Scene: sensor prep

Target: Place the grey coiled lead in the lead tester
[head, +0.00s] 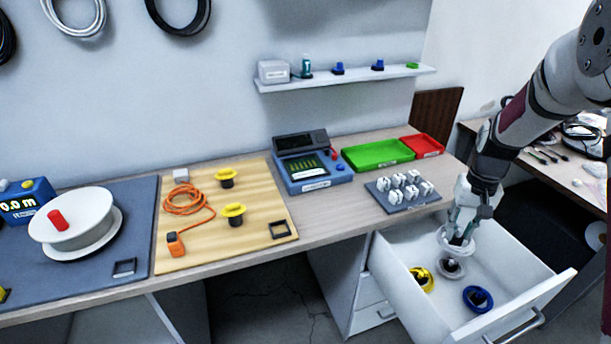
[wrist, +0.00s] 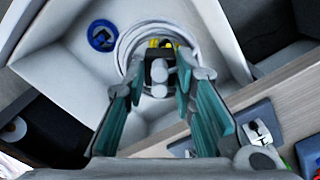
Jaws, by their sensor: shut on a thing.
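My gripper (head: 459,236) is over the open drawer at the right, pointing down, with its fingers shut on the pale grey coiled lead (head: 468,248). In the wrist view the coil (wrist: 127,42) shows beyond the fingertips (wrist: 160,82), with pale plug-like ends between them. A smaller grey round piece (head: 451,268) shows just below the coil; I cannot tell whether it belongs to the same lead. The lead tester appears to be the blue bench unit (head: 312,186) with a dark raised top and green panel, standing at the back of the bench, left of my gripper.
The drawer (head: 520,312) also holds a yellow coil (head: 414,275) and a blue coil (head: 478,299). A shelf (head: 350,77) hangs above.

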